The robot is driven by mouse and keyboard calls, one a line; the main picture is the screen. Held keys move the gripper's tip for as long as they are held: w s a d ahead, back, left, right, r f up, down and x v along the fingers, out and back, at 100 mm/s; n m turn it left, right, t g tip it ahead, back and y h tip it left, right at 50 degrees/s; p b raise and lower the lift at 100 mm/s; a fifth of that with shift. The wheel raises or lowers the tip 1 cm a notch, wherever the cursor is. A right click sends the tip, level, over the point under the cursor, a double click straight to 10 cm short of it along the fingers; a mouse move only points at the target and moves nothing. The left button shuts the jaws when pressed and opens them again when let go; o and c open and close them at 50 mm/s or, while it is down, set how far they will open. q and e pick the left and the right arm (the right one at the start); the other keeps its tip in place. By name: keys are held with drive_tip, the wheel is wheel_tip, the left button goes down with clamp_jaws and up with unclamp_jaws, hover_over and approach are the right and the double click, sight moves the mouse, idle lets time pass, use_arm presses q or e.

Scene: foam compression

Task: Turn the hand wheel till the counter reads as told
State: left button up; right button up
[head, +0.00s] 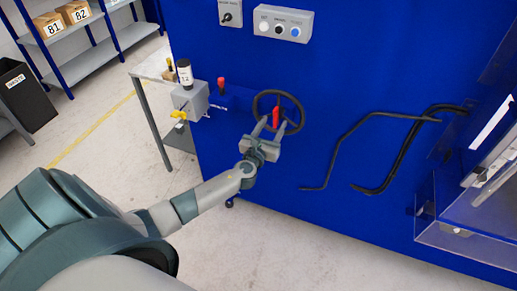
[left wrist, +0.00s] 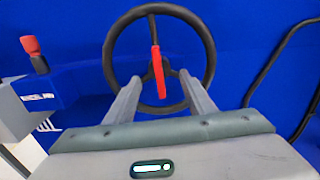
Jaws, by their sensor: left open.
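The black hand wheel (head: 299,101) is mounted on the front of the blue machine. It has a red handle (head: 276,116) near its hub. My left gripper (head: 269,128) is in front of the lower part of the wheel, with its fingers apart. In the left wrist view, the wheel (left wrist: 112,50) fills the upper middle and the red handle (left wrist: 157,72) stands nearly upright between the open fingertips (left wrist: 161,88). I cannot tell whether the fingers touch the handle. My right gripper is out of view.
A red-topped lever (head: 221,84) and a grey box (head: 190,99) with a yellow valve handle (head: 179,115) sit left of the wheel. A button panel (head: 283,23) is above. Open floor lies below left.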

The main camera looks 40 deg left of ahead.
use_arm(q)
drive_tip(key=b+v, duration=0.2)
drive_tip(key=v, duration=1.2)
drive_tip(key=shift+s, duration=0.2)
drive_tip(key=shift+d, duration=0.15)
drive_tip(key=s+f+n+g+b, duration=0.1)
drive_tip(key=s+f+n+g, duration=0.3)
drive_tip(key=f, duration=0.9)
drive_tip(key=s+f+n+g, duration=0.2)
drive_tip(key=s+f+n, duration=0.3)
drive_tip(key=f, duration=0.7)
drive_tip(key=s+f+n+g+b, duration=0.1)
drive_tip(key=s+f+n+g, duration=0.3)
drive_tip(key=f, duration=0.9)
drive_tip(key=s+d+f+n+g+h, duration=0.3)
drive_tip(key=s+f+n, duration=0.5)
drive_tip(key=s+f, duration=0.7)
drive_tip(key=s+d+f+n+g, duration=0.1)
drive_tip(key=s+d+f+n, duration=0.2)
drive_tip(key=s, duration=0.8)
drive_tip(key=s+d+f+n+g+h, duration=0.1)
drive_tip(key=s+d+f+n, duration=0.3)
drive_tip(key=s, duration=0.6)
drive_tip(key=d+n+g, duration=0.1)
drive_tip(key=d+n, duration=0.1)
drive_tip(key=shift+s+d+g+b, duration=0.3)
drive_tip(key=shift+s+b, duration=0.05)
drive_tip(key=shift+s, duration=0.05)
drive_tip(key=shift+w, duration=0.1)
